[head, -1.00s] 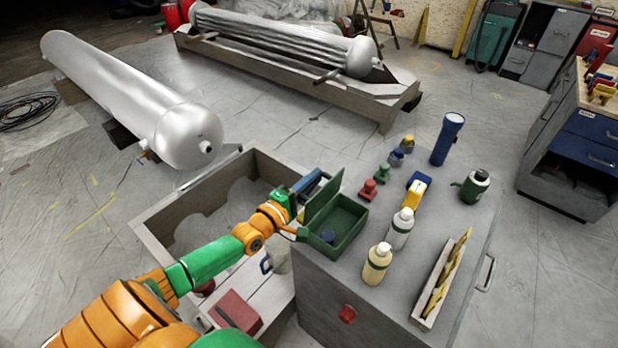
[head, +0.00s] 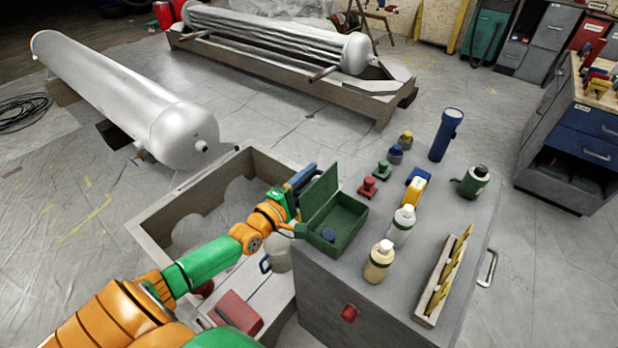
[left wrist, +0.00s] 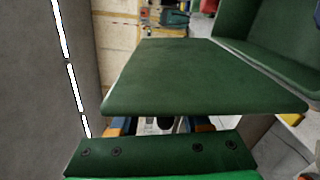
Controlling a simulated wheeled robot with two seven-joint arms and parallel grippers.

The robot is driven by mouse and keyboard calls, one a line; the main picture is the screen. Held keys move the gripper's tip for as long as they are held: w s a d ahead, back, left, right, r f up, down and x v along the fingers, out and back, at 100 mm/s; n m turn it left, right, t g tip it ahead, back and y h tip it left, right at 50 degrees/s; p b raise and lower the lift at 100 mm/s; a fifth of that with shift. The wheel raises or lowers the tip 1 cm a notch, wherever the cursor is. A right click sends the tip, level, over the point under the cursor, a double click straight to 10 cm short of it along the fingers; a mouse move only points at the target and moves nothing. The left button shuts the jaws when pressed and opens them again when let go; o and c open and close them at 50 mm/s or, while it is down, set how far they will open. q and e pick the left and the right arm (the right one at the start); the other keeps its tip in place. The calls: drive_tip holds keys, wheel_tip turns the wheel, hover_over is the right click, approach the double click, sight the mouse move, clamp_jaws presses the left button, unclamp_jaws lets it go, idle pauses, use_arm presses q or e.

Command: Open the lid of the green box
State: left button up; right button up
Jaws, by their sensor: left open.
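The green box (head: 345,224) stands on the grey cabinet top near its left edge. Its lid (head: 321,197) is raised, standing roughly upright along the box's left side, and the inside is open to view with a small blue item (head: 328,235) in it. My left gripper (head: 311,178) is open at the outer, left side of the lid. In the left wrist view the lid (left wrist: 205,80) spans the middle, and the fingers (left wrist: 165,127) are partly hidden behind it. I cannot tell whether they touch it. The right gripper is not in view.
Bottles (head: 379,262), small coloured knobs (head: 368,187), a blue flashlight (head: 447,135) and a wooden rack (head: 442,280) stand on the cabinet right of the box. A wooden crate (head: 165,225) lies below my left arm. Open floor lies beyond.

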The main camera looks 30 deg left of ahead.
sight(294, 193)
use_arm(q)
drive_tip(key=shift+s+a+p, duration=0.15)
drive_tip(key=shift+s+p, duration=0.05)
drive_tip(key=shift+s, duration=1.6)
drive_tip(key=shift+s+a+p, duration=0.1)
drive_tip(key=shift+s+p, duration=0.05)
drive_tip(key=shift+s, duration=1.6)
